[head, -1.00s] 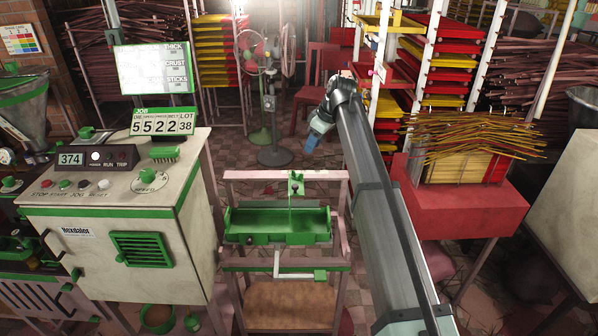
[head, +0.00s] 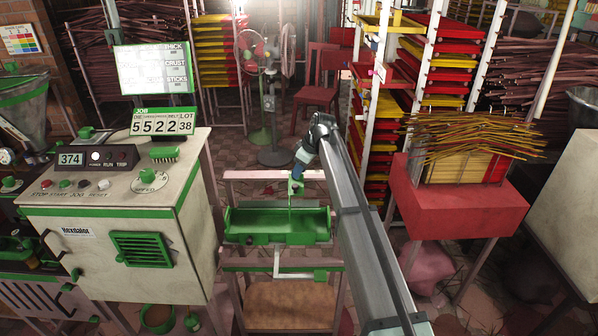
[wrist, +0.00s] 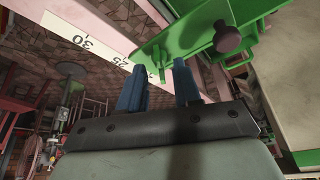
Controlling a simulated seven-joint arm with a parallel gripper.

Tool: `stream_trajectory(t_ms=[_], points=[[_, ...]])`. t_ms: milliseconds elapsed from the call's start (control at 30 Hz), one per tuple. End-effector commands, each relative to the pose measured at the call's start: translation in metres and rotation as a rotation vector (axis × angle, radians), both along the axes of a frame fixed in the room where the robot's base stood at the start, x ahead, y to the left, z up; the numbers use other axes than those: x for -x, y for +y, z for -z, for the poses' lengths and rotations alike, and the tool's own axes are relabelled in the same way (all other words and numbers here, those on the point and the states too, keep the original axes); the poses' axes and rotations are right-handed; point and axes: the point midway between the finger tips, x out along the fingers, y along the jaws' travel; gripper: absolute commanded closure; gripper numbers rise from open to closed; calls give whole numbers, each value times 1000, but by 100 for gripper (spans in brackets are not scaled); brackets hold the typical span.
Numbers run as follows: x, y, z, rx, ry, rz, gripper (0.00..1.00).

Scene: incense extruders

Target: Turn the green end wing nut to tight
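The green stop bracket (head: 296,189) stands at the back rail of the pink frame, above the green trough (head: 278,226). In the wrist view the green plate (wrist: 190,40) lies across a pale scale bar. A narrow green wing-like piece (wrist: 160,62), likely the wing nut, sticks out of it between my fingertips. My gripper (wrist: 160,72) has its two blue fingers spread, one each side of this piece, with gaps visible. In the head view my gripper (head: 297,174) is at the bracket and partly hides it. I cannot tell how tight the nut is.
A dark round knob (wrist: 228,38) sits on the green plate, right of my fingers. The scale bar (wrist: 85,42) carries printed numbers. The cream machine cabinet (head: 115,230) stands left of the frame, and a red table (head: 455,205) with sticks stands right.

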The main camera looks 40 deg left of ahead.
Motion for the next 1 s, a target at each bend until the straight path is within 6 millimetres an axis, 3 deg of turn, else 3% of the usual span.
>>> stream_trajectory(t_ms=[467, 800, 1000], points=[[1, 4, 9, -1, -1, 0, 67], [1, 4, 9, 0, 0, 0, 99], [1, 4, 9, 0, 0, 0, 100]])
